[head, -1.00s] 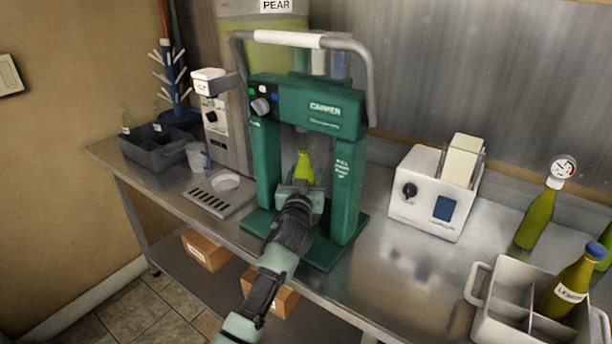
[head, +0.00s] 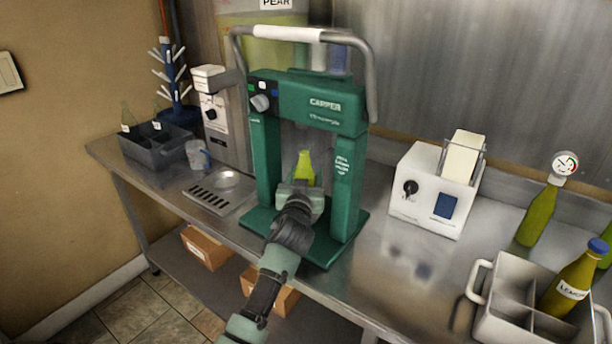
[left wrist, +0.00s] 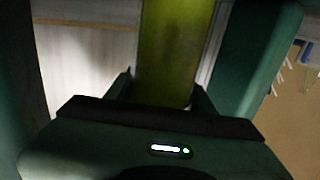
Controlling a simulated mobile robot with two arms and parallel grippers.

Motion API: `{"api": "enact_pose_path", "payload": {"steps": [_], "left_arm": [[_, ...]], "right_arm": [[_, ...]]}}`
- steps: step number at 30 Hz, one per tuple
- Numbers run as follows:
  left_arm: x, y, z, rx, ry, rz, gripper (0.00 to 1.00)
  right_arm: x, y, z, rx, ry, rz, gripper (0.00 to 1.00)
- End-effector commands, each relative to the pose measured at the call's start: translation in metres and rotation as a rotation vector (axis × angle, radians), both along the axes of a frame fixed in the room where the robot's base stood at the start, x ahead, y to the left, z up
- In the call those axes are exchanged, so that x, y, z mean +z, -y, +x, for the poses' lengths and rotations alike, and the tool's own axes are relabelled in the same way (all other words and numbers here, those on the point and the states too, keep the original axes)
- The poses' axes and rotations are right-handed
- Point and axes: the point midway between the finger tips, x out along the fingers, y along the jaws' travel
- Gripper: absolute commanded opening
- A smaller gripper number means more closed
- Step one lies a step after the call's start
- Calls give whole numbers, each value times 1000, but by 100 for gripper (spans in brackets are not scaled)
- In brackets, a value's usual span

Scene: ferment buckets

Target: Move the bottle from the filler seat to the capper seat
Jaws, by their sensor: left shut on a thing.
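A green bottle (head: 305,166) stands upright between the two posts of the green capper (head: 318,112). My left gripper (head: 300,188) is shut on this bottle, and its arm reaches in from the front. In the left wrist view the bottle (left wrist: 175,50) is between the fingers of the gripper (left wrist: 170,100). The bottle's lower part is hidden by the gripper, so I cannot tell whether it touches the seat. The filler (head: 212,110) stands left of the capper, with a round seat (head: 227,181) on its slotted drip tray; no bottle is on it. My right gripper is not in view.
A dark crate (head: 150,152) with bottles and a clear jug (head: 197,156) are at the left. A white labelling machine (head: 430,205) is right of the capper. A light crate (head: 500,300) with a blue-capped bottle (head: 573,283) and a gauge-topped bottle (head: 538,217) are farther right. Bench between is clear.

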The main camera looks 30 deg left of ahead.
Motion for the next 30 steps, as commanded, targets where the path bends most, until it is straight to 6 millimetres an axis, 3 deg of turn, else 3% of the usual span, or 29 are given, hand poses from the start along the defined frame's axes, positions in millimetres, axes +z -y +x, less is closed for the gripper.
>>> {"api": "enact_pose_path", "payload": {"steps": [30], "left_arm": [[-4, 0, 0, -1, 6, 1, 0]], "right_arm": [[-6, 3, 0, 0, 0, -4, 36]]}}
